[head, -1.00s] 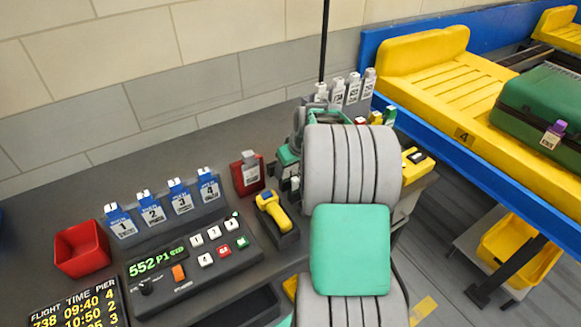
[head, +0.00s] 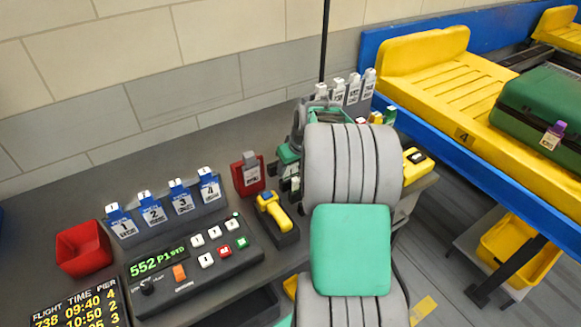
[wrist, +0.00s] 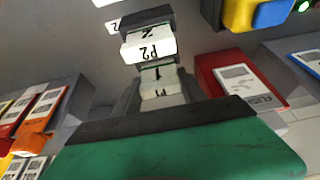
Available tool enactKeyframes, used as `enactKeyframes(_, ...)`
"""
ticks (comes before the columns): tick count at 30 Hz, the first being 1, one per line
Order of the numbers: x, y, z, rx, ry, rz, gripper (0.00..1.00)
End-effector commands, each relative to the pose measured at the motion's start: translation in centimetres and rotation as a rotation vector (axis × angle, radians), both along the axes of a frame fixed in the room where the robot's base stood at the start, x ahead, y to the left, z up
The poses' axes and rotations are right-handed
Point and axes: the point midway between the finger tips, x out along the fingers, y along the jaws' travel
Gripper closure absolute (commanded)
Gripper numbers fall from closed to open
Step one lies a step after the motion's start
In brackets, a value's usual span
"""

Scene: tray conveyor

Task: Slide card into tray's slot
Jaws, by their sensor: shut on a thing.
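My gripper (wrist: 160,100) is low in the wrist view, its green and black body filling the bottom. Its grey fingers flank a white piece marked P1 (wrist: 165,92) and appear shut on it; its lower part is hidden. A white piece marked P2 (wrist: 148,50) stands just beyond it. In the head view my arm hides the fingers. White-topped cards (head: 353,88) stand in a row behind my arm. The yellow tray marked 4 (head: 425,75) lies on the blue-sided conveyor at right. No card slot can be made out on it.
A green suitcase (head: 545,110) with a purple tag lies on the tray. Blue-topped cards (head: 180,200), a red holder (head: 245,180), a yellow scanner (head: 272,210), a red bin (head: 82,250) and a keypad console (head: 200,262) occupy the counter.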

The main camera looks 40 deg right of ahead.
Motion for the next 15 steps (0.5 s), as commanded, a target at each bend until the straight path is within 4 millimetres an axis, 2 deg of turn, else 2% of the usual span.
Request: enactKeyframes(15,0.0,0.0,1.9,0.0,0.001,0.0,0.9)
